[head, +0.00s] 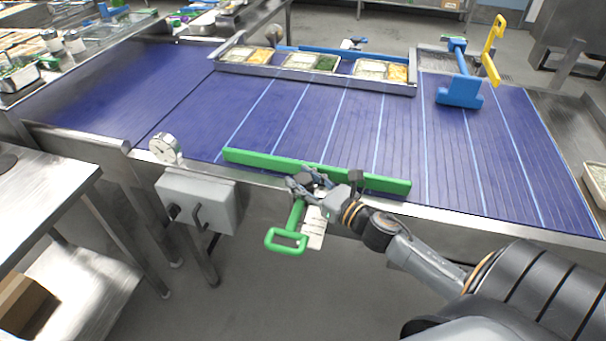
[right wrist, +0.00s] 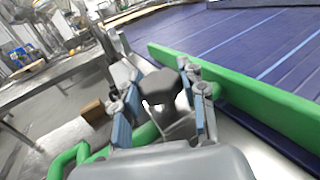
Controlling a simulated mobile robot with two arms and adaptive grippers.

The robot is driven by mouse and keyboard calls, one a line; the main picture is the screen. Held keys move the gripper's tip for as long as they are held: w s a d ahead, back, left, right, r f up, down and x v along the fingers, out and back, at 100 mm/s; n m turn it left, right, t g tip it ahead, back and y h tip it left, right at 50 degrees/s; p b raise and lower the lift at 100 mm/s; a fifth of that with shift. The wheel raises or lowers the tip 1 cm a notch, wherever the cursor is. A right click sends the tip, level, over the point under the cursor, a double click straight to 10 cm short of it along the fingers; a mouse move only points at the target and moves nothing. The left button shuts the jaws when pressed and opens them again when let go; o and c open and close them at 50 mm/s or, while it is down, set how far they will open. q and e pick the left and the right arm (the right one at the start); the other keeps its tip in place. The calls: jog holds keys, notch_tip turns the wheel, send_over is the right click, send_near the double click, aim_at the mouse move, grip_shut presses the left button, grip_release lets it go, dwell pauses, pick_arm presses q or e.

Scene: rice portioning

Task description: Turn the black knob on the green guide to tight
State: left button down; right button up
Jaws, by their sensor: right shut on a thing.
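The green guide (head: 250,160) is a long bar along the near edge of the blue conveyor, with a green handle (head: 287,240) hanging in front of it. My right gripper (head: 308,184) is at the middle of the guide. In the right wrist view, the black knob (right wrist: 161,86) stands between the two fingers of my right gripper (right wrist: 164,100), which are shut on it. The green guide (right wrist: 250,100) runs just beyond. In the head view the fingers largely cover the knob. I cannot read whether the knob is tight. My left gripper is not in view.
The blue conveyor (head: 300,120) is clear in its middle. A grey box (head: 199,200) and a dial gauge (head: 163,149) are left of the handle.

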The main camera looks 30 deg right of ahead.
jog(key=m+h, duration=0.3)
jog(key=h, duration=0.2)
jog(key=shift+m+h, duration=0.4)
jog(key=shift+m+g+h, duration=0.5)
jog(key=shift+m+h, duration=1.2)
jog(key=shift+h, duration=1.1)
jog(key=o, duration=1.2)
jog(key=shift+c, duration=0.2)
jog(key=shift+s, duration=0.1)
jog(key=v, duration=1.1)
jog(key=shift+s+a+r, duration=0.1)
jog(key=shift+s, duration=0.3)
